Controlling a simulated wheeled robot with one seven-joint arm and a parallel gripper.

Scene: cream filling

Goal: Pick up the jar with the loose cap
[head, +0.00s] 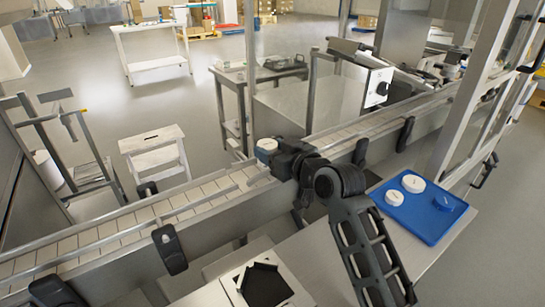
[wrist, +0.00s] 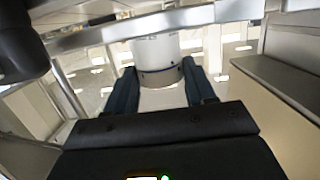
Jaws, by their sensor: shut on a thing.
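The fingers are shut on the jar. My gripper hides part of the jar in the head view. I cannot tell how the cap sits, or whether the jar is clear of the belt.
The conveyor (head: 120,225) with metal side rails runs diagonally across the head view, with dark brackets along its near side. A white step stool (head: 153,151) stands beyond the belt.

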